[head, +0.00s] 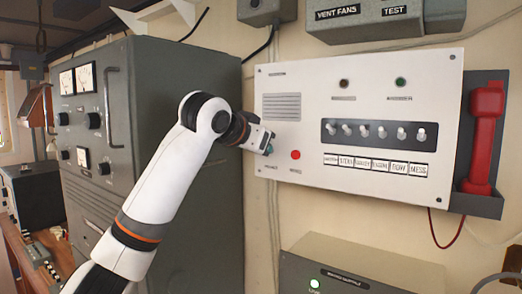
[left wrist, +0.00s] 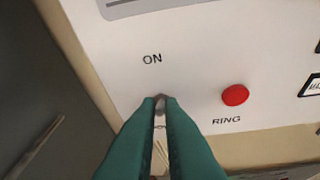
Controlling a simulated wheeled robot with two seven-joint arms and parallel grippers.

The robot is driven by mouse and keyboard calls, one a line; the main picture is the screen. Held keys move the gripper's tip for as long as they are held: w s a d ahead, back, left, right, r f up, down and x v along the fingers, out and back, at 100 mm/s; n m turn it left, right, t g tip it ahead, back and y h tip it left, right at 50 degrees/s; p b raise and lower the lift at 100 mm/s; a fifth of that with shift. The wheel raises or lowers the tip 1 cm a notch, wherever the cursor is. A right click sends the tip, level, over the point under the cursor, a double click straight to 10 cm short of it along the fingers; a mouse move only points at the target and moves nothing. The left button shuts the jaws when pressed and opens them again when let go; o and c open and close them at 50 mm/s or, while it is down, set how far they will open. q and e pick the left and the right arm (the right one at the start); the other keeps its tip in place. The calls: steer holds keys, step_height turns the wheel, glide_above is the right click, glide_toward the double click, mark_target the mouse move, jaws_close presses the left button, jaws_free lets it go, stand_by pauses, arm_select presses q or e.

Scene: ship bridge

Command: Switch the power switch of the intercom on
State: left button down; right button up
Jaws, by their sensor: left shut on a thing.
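The intercom (head: 310,95) is a pale wall panel with a speaker grille, two small lamps and a row of several toggles. My left gripper (head: 268,149) is at its lower left, left of the red RING button (head: 295,155). The fingers hide most of the switch, so I cannot tell which way the lever tilts. The red button (left wrist: 235,95) is right of the fingers, apart from them. My right gripper is not in view.
A grey cabinet (head: 195,100) with gauges and handles stands left of the intercom, close to my left arm. A red handset (head: 485,135) hangs at the panel's right. A grey box (head: 350,265) is below, and a vent-fan box (head: 400,22) is above.

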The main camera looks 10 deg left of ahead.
arm_select(q)
steer(key=shift+w+r+g+y, duration=0.1)
steer(key=shift+g+y, duration=0.2)
steer(key=shift+g, duration=0.2)
steer(key=c, duration=1.6)
jaws_free()
steer(key=shift+o, duration=0.2)
steer(key=b+v, duration=0.5)
steer(key=v, duration=0.7)
